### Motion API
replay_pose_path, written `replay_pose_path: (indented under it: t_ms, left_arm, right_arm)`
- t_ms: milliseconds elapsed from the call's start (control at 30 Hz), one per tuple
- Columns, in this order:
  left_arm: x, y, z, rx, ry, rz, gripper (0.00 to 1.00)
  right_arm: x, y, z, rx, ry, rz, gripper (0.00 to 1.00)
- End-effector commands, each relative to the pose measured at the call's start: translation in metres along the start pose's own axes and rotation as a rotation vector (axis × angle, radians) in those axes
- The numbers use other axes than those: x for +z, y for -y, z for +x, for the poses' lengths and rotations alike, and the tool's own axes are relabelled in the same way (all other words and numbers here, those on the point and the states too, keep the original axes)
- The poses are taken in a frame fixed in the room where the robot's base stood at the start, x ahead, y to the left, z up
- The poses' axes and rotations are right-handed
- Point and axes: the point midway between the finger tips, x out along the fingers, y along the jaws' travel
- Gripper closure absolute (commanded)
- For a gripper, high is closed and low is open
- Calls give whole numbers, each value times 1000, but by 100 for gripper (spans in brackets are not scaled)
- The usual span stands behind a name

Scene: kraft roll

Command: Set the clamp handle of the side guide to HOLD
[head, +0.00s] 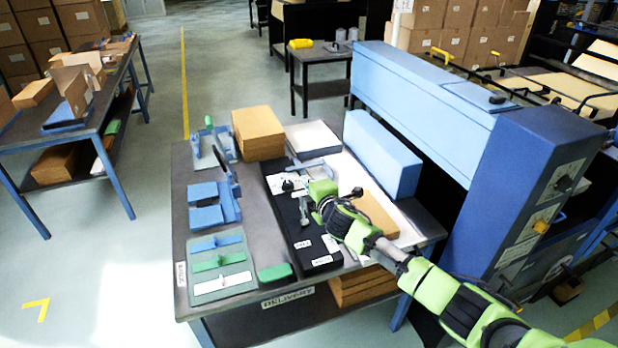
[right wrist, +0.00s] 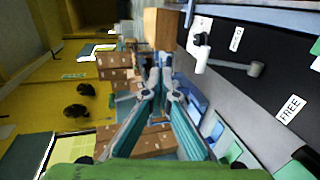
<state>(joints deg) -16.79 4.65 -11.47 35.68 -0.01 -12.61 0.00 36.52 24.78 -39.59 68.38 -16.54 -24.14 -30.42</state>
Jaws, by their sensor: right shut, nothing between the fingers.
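The side guide's black plate (head: 325,247) lies on the table, with two white labels on it. In the right wrist view, one label reads FREE (right wrist: 290,108); the other label (right wrist: 236,38), nearer the black knob (right wrist: 202,40), appears to read HOLD. The grey clamp handle (right wrist: 232,65) reaches out from a white block, its round end between the labels and a little nearer the HOLD one. It also shows in the head view (head: 304,211), beside my right gripper (head: 306,196). That gripper's fingers (right wrist: 160,62) are shut and empty, apart from the handle. My left gripper is out of view.
A blue guide block (head: 382,155) and brown paper stacks (head: 258,134) stand behind the plate. A green block (head: 275,273) and a mat with strips (head: 221,265) lie to the left. The blue machine (head: 525,205) rises to the right.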

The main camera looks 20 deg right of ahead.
Motion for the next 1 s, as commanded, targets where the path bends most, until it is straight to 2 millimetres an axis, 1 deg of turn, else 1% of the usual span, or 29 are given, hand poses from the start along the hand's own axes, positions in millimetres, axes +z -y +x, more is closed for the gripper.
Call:
replay_pose_path:
  t_ms: [33, 100, 300, 833, 933, 1000]
  left_arm:
    - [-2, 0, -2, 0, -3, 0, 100]
    - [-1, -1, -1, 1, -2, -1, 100]
    - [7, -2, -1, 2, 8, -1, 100]
    - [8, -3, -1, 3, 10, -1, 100]
    - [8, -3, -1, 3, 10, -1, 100]
    - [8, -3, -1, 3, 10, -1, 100]
  right_arm:
    - [0, -4, -6, 1, -2, -3, 100]
    - [0, -8, -12, 1, -2, -2, 100]
    - [0, -14, -22, -1, -1, -1, 100]
    - [0, -16, -25, -1, -1, -1, 100]
    - [-6, -9, -29, -13, -2, 21, 100]
    - [-15, 7, -38, -40, -2, 70, 100]
